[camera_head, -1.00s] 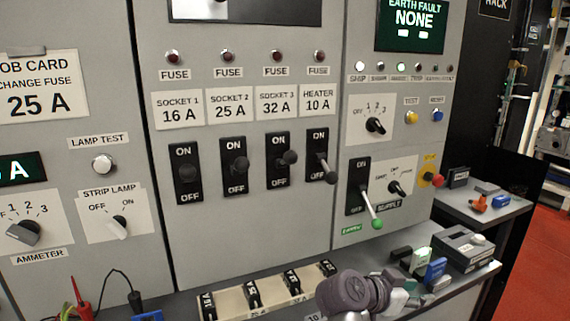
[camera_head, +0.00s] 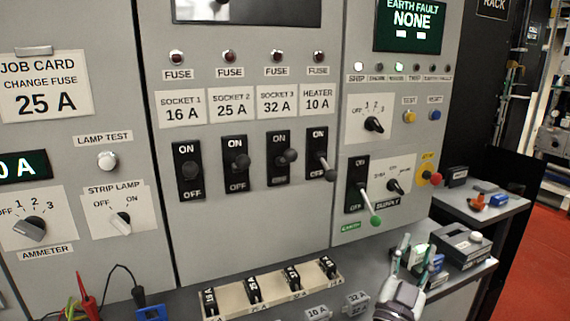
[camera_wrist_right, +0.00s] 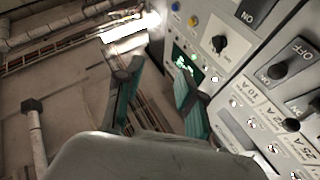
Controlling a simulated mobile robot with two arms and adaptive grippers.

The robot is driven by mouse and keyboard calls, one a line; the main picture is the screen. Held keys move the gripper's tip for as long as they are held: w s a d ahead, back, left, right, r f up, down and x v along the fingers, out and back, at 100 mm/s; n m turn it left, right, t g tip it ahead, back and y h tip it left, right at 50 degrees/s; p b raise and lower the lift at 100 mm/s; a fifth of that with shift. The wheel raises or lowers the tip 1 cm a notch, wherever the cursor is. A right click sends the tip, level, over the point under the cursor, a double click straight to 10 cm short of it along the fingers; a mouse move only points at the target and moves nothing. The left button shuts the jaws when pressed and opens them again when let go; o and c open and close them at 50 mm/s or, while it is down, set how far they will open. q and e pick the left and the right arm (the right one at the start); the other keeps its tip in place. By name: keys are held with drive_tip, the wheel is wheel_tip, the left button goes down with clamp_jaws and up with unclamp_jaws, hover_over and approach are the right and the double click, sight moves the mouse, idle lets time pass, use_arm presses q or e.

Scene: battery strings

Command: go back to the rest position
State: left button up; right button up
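My right gripper (camera_head: 411,262) stands over the front ledge at the lower right of the head view, its fingers pointing up. In the right wrist view the two green-padded fingers (camera_wrist_right: 157,92) are spread apart with nothing between them. The gripper partly hides the small items behind it. My left gripper is in neither view.
The grey panel (camera_head: 250,225) with black switches rises behind the ledge. A cream tray (camera_head: 232,309) holds several black fuses; grey fuse blocks (camera_head: 356,303) lie beside it. A grey box device (camera_head: 461,243) is right of my gripper. Red and black leads (camera_head: 88,294) are at lower left.

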drive_tip(key=s+a+f+n+t+y, duration=0.1)
drive_tip(key=s+a+f+n+y, duration=0.1)
drive_tip(key=a+n+y, duration=0.6)
drive_tip(key=s+a+f+n+t+y, duration=0.2)
drive_tip(key=a+f+n+y, duration=0.15)
drive_tip(key=n+y, duration=0.45)
drive_tip(key=s+a+f+g+y, duration=0.45)
drive_tip(key=f+g, duration=0.25)
drive_tip(key=f, duration=0.2)
drive_tip(key=s+d+f+g+h, duration=0.1)
drive_tip(key=s+d+f+g, duration=0.15)
drive_tip(key=s+f, duration=0.3)
drive_tip(key=s+d+f+g+h, duration=0.1)
drive_tip(key=s+f+g, duration=0.3)
drive_tip(key=f, duration=0.2)
drive_tip(key=s+d+f+m+g+h, duration=0.5)
drive_tip(key=s+d, duration=0.3)
drive_tip(key=s, duration=0.5)
wheel_tip(320, 180, down, 26)
drive_tip(key=f+n+g, duration=0.1)
drive_tip(key=g, duration=0.1)
drive_tip(key=s+d+f, duration=0.3)
drive_tip(key=s+f, duration=1.2)
drive_tip(key=s, duration=0.2)
drive_tip(key=shift+f+n+g, duration=0.3)
drive_tip(key=shift+f+g, duration=0.05)
drive_tip(key=shift+g, duration=0.1)
drive_tip(key=shift+s, duration=0.1)
